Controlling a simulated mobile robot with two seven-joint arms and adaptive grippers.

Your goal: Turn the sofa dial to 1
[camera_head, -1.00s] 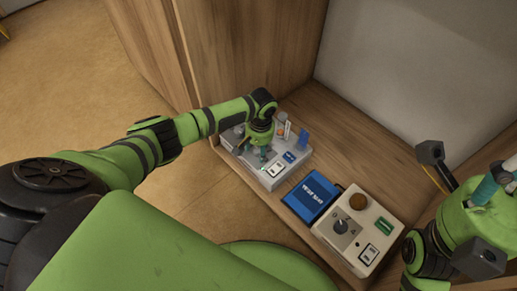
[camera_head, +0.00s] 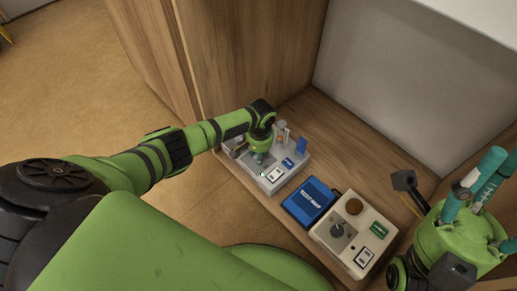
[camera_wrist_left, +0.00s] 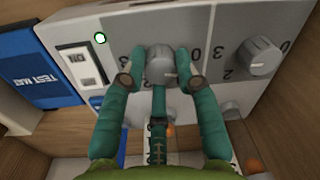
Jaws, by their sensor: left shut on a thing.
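A grey control box (camera_head: 268,180) stands on the wooden shelf in the head view. In the left wrist view its face (camera_wrist_left: 215,25) carries round grey dials with numbers that appear upside down. My left gripper (camera_head: 259,157) is over the box; in the left wrist view its teal fingers (camera_wrist_left: 160,78) are closed around one grey dial (camera_wrist_left: 159,66). A second grey dial (camera_wrist_left: 260,57) is free to the right, with a pointer mark. I cannot read a sofa label. My right gripper (camera_head: 492,172) is at the right edge, its teal fingers apart and empty.
A blue test mat box (camera_head: 309,201) lies beside the grey box. A cream box (camera_head: 318,234) with a dark knob (camera_head: 338,230) and a brown round button (camera_head: 354,206) stands nearer. A switch (camera_wrist_left: 77,60) and a lit green lamp (camera_wrist_left: 100,38) are beside the held dial.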

